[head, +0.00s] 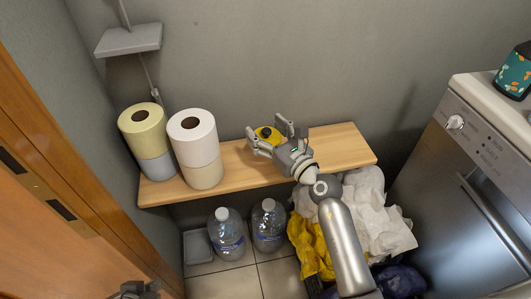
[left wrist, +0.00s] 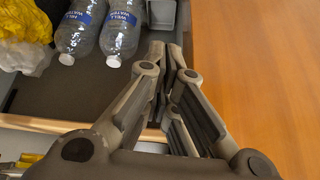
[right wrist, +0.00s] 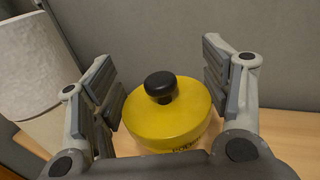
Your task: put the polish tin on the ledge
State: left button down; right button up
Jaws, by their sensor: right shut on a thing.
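The polish tin (right wrist: 165,112) is yellow and round with a black knob on its lid. My left gripper (left wrist: 167,50) is shut and empty, low by the orange door at the lower left of the head view.
Stacked paper rolls (head: 192,125) (head: 142,130) stand at the ledge's left end. Its right end is bare. A small grey shelf (head: 128,40) hangs upper left. A steel appliance (head: 470,170) stands right.

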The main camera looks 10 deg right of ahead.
notch_tip(320, 180, down, 2)
jog(key=shift+f+b, duration=0.2)
jog(key=shift+b, duration=0.45)
jog(key=shift+f, duration=0.1)
notch_tip(320, 180, down, 2)
jog(key=shift+b, duration=0.75)
jog(key=shift+f+b, duration=0.55)
jog(key=shift+f, duration=0.25)
pick_arm(q)
jog(key=w+d+r+t+h, duration=0.1)
jog(key=w+d+r+t, duration=0.1)
jog(key=w+r+t, duration=0.3)
jog(key=w+d+r+t+h, duration=0.2)
jog(key=w+d+r+t, duration=0.1)
jog(key=w+r+t, duration=0.3)
jog(key=shift+w+d+r+m, duration=0.3)
jog(key=shift+w+r, duration=0.65)
jog(key=shift+r, duration=0.7)
jog(key=shift+r, duration=0.1)
pick_arm(e)
jog(key=shift+f, duration=0.1)
jog(key=o, duration=1)
pick_arm(q)
jog(key=shift+r+t, duration=0.2)
jog(key=shift+t, duration=0.1)
